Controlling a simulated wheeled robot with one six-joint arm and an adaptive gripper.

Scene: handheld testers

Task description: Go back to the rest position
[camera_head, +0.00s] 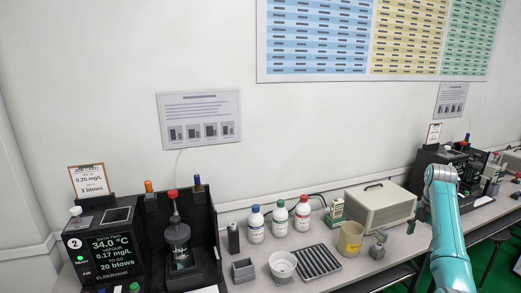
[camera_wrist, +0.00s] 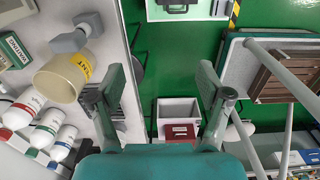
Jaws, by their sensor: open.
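My gripper (camera_wrist: 161,82) is open in the wrist view, its two grey fingers wide apart with nothing between them. Beyond the gap lies green floor. In the head view my teal arm (camera_head: 449,235) rises at the right in front of the bench, and the gripper itself is not clearly visible there. The wrist view has the bench edge to the left of the fingers. A yellowish beaker with a yellow label (camera_wrist: 62,76) stands on the bench left of the left finger, apart from it. The same beaker (camera_head: 350,238) shows in the head view.
The bench holds a black tester (camera_head: 112,243), several capped bottles (camera_head: 280,219), a white bowl (camera_head: 283,264), a slotted rack (camera_head: 317,263) and a beige box (camera_head: 379,208). In the wrist view, a grey bin (camera_wrist: 178,108) stands on the floor and a framed stand (camera_wrist: 285,70) is at right.

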